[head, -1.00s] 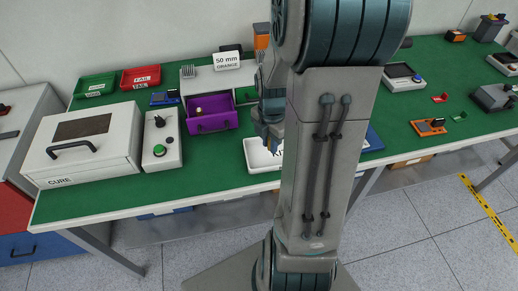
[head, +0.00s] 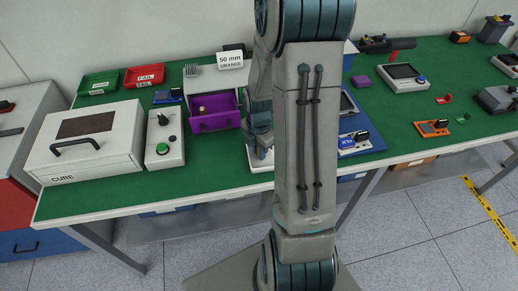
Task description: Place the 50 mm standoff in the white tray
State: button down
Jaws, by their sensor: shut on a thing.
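The white tray (head: 258,167) lies at the front edge of the green bench, mostly hidden behind my arm and gripper. My gripper (head: 262,152) points down over the tray, with its fingers close together. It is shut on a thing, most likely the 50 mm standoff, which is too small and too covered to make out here. I cannot tell whether the held thing touches the tray. A white sign (head: 230,60) reading "50 mm ORANGE" stands at the back.
An open purple drawer (head: 214,121) with a small pale piece inside stands left of my gripper. Further left are a control box (head: 164,140) and the white CURE box (head: 84,145). A blue tray (head: 371,141) lies right of my arm. Green and red bins stand at the back left.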

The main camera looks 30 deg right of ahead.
jog(key=shift+f, duration=0.15)
jog(key=c, duration=1.3)
grip_release()
notch_tip(320, 180, up, 12)
jog(key=shift+f+p, duration=0.1)
jog(key=shift+p, duration=0.25)
jog(key=s+a+r+m+t, duration=0.3)
jog(key=s+a+r+m, duration=0.6)
jog(key=m, duration=1.1)
jog(key=shift+s+a+r, duration=0.2)
jog(key=shift+s+a, duration=1.05)
jog(key=shift+s, duration=0.35)
